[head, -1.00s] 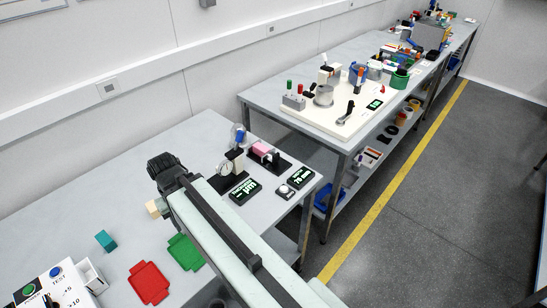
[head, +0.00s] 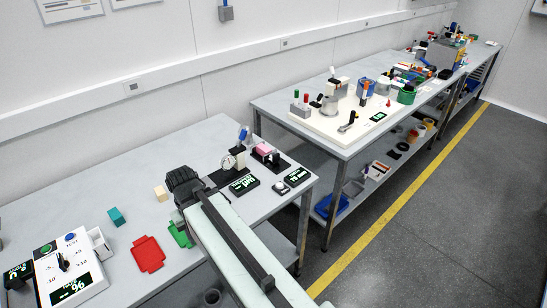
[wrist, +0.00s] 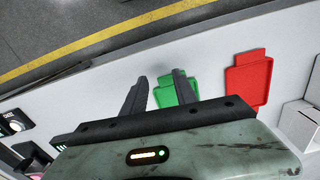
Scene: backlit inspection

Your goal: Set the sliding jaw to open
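In the head view, a small black fixture (head: 282,163) with a pink block (head: 264,150) stands at the right end of the near bench. The sliding jaw seems to belong to it, but it is too small for me to tell the jaw's position. My gripper (head: 180,182) is over the same bench, left of the fixture and apart from it. In the wrist view my gripper (wrist: 160,76) shows two dark fingers spread apart with nothing between them. A green tray (wrist: 190,86) lies beyond the fingertips.
A dial gauge (head: 228,161) and lit displays (head: 244,184) stand close to the fixture. A red tray (head: 148,254), teal block (head: 117,216), tan block (head: 160,193) and control panel (head: 70,275) lie to the left. The bench's back middle is clear.

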